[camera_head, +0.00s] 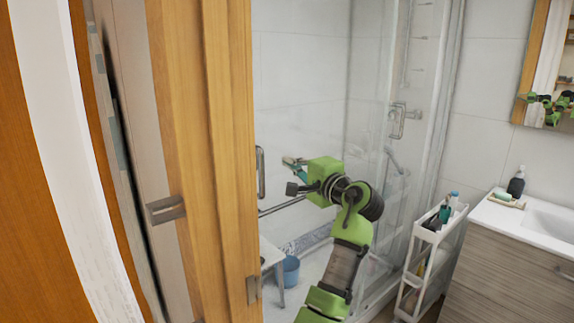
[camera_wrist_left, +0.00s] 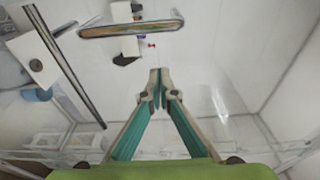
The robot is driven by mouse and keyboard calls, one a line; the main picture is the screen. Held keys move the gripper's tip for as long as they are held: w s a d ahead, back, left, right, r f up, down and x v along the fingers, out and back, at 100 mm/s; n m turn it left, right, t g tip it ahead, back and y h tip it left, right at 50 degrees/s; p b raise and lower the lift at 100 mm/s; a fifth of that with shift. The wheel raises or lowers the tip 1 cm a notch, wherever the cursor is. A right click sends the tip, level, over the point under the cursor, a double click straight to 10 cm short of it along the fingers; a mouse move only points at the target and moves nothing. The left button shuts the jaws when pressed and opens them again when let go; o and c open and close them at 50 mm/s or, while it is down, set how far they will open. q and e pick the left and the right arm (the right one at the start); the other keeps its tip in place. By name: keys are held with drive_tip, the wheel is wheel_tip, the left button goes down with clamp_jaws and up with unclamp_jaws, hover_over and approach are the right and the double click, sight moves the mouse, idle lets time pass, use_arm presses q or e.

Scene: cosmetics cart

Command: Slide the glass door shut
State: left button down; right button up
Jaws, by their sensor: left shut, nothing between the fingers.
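The glass door is clear and hard to make out in the shower enclosure. An upright metal handle (camera_head: 261,172) shows just right of the wooden door frame in the head view. A long metal handle (camera_wrist_left: 131,29) also crosses the top of the left wrist view, beyond my fingertips. My left gripper (camera_head: 291,162) is at the shower, a little right of the handle, pointing left. In the wrist view its two fingers (camera_wrist_left: 160,80) meet at the tips, with nothing between them. A gap shows between the fingertips and the handle. My right gripper is not in view.
A wooden door frame (camera_head: 205,130) stands close on the left. A white slim cart (camera_head: 432,255) with bottles and a washbasin cabinet (camera_head: 505,265) stand on the right. A blue bucket (camera_head: 291,270) sits on the floor by a white stool (camera_head: 270,252).

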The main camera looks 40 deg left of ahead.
use_arm(q)
drive_tip(key=b+v, duration=0.1)
drive_tip(key=v, duration=0.2)
drive_tip(key=shift+s+f, duration=0.15)
drive_tip(key=c, duration=2.6)
unclamp_jaws()
drive_tip(key=shift+w+d, duration=0.25)
drive_tip(key=shift+d, duration=0.85)
drive_tip(key=shift+c, duration=0.2)
drive_tip(key=o, duration=0.6)
drive_tip(key=shift+s+d+b, duration=0.1)
drive_tip(key=shift+d+b, duration=0.05)
drive_tip(key=shift+b, duration=0.2)
drive_tip(key=shift+c, duration=0.2)
drive_tip(key=m+g+b, duration=0.3)
drive_tip(key=m+g, duration=0.3)
drive_tip(key=m, duration=0.8)
hover_over(262, 192)
wheel_tip(262, 192, down, 3)
drive_tip(key=shift+w+a, duration=0.3)
drive_tip(key=shift+a, duration=0.1)
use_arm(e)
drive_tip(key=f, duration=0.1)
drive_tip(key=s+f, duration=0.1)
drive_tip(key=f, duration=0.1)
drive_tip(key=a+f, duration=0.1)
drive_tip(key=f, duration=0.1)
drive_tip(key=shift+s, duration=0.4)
